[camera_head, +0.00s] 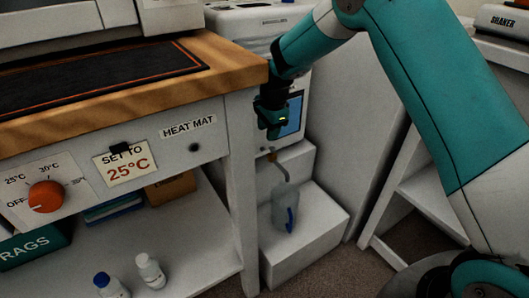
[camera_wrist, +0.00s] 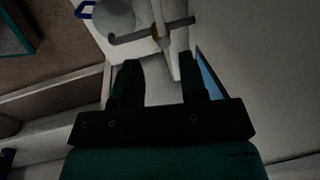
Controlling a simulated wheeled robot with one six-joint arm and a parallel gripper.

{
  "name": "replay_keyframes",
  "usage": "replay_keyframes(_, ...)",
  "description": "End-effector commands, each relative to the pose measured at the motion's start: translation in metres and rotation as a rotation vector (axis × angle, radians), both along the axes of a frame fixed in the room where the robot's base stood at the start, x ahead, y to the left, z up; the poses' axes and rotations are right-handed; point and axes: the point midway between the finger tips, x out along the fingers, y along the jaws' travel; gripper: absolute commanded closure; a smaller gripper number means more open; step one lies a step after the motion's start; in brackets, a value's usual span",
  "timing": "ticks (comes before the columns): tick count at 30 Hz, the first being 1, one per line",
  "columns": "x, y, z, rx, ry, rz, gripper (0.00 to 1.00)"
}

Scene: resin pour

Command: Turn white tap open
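The tap (camera_wrist: 160,32) is in the wrist view, with a grey spout, a brass-coloured middle and a white bar, apparently its handle (camera_wrist: 171,60). The bar reaches down between my fingertips, close to the right finger. My gripper (camera_wrist: 157,62) is open, with a wide gap between its fingers; I cannot tell whether it touches the bar. In the head view my gripper (camera_head: 270,132) is in front of the white dispenser (camera_head: 303,88), above the tap's grey spout (camera_head: 281,172). The white handle is hidden there.
A clear jug (camera_head: 285,210) with a blue handle stands under the spout on a white block (camera_head: 312,232). The wooden bench (camera_head: 235,66) with the heat mat is close at the left of my gripper. A white panel stands to the right.

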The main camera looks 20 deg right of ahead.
Motion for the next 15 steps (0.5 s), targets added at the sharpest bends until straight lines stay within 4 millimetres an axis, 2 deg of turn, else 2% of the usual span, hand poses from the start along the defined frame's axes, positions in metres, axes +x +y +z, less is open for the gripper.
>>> replay_keyframes(1, 0.002, 0.001, -0.016, -0.001, 0.003, 0.0, 0.61)
replay_keyframes(6, 0.009, 0.002, -0.051, -0.001, 0.002, 0.001, 0.61)
replay_keyframes(12, 0.014, 0.004, -0.078, 0.0, 0.0, 0.001, 0.61)
replay_keyframes(15, 0.016, 0.004, -0.084, 0.0, 0.0, 0.001, 0.61)
